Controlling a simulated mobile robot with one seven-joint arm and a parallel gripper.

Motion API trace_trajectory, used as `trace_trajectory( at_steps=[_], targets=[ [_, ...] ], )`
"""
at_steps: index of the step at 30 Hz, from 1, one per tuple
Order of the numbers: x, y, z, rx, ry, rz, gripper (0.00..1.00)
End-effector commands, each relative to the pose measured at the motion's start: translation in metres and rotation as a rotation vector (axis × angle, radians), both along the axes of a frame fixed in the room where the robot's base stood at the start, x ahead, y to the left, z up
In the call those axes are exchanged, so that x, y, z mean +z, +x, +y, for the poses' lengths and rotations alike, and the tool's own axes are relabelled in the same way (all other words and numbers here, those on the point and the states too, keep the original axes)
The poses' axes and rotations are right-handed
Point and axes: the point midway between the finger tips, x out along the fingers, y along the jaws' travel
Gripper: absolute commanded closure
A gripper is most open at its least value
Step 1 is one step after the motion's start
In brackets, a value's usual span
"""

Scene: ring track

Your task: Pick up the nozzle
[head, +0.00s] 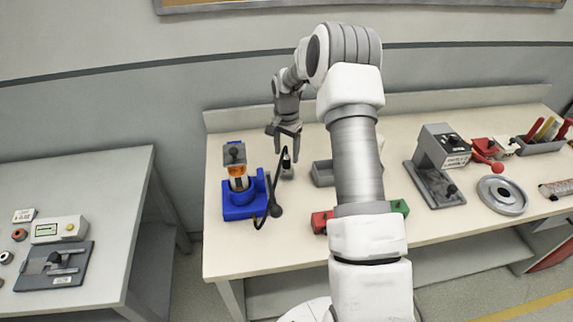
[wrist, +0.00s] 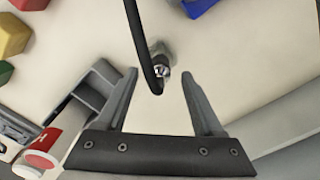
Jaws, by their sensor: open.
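The nozzle looks to be the small dark upright piece (head: 286,160) with a black hose, standing on a small grey block at the left of the workbench. In the wrist view its shiny metal end (wrist: 161,70) shows near the middle, partly hidden by the black hose (wrist: 138,35). My gripper (head: 286,150) points down just above it. In the wrist view my gripper (wrist: 158,74) is open and empty, and the metal end lies between the two fingertips in the picture. I cannot tell how far above it the fingers are.
A blue stand (head: 240,200) with an orange-banded tool is close on the left, and the hose loops beside it. A grey bin (head: 323,173) is to the right. Red (head: 320,221) and green (head: 400,207) blocks lie near the front. My arm hides the bench's middle.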

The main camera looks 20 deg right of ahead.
Motion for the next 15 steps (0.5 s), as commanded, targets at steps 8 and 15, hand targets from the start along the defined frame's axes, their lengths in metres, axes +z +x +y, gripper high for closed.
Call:
trace_trajectory(
  at_steps=[8,15],
  targets=[
    [-0.024,0.000,0.000,0.001,0.001,-0.001,0.31],
    [-0.024,0.000,0.000,0.000,0.000,-0.001,0.42]
  ],
)
